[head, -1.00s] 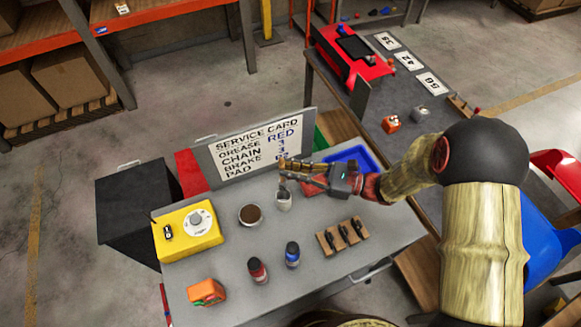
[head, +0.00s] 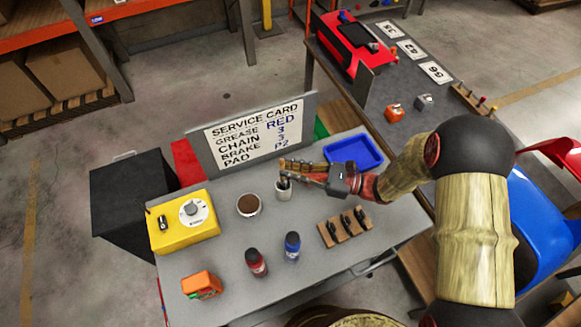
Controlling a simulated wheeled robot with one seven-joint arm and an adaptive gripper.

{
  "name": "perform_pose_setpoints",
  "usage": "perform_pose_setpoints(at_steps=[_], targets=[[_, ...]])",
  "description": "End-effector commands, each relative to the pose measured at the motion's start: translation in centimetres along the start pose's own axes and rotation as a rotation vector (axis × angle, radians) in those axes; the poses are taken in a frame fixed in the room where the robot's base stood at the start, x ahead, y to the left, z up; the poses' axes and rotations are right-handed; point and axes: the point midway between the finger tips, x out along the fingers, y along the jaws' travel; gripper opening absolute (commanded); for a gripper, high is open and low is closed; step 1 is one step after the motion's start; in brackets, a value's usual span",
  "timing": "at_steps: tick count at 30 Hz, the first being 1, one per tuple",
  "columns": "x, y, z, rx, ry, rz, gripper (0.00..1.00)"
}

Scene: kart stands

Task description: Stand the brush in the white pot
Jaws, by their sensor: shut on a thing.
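The white pot (head: 284,193) stands upright on the grey bench, right of the brown-filled tub. My gripper (head: 284,171) is right above the pot's mouth, reaching in from the right. It is shut on the brush (head: 283,182), of which only a small dark part shows between the fingers and the pot. The brush's lower end appears to be within the pot's mouth. The fingers hide the rest of it, and I cannot tell whether it touches the pot's bottom.
The bench (head: 225,262) also holds a brown-filled tub (head: 249,205), red bottle (head: 256,262), blue bottle (head: 291,247), wooden rack (head: 345,228), yellow box (head: 184,226), orange box (head: 202,285) and blue tray (head: 353,151). The service card board (head: 253,133) stands behind.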

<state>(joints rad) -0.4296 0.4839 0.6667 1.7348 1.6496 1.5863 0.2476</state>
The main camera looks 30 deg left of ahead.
Motion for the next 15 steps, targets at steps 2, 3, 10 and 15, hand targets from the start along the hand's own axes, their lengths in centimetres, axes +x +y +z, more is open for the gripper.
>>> perform_pose_setpoints(at_steps=[2,3,10,15], targets=[[-0.02,0.0,-0.61,0.0,0.0,0.0,0.0],[-0.03,0.01,-0.77,0.0,0.0,0.0,0.0],[-0.04,0.02,-1.05,0.0,0.0,0.0,0.0],[-0.04,0.02,-1.02,0.001,0.0,0.0,0.13]])
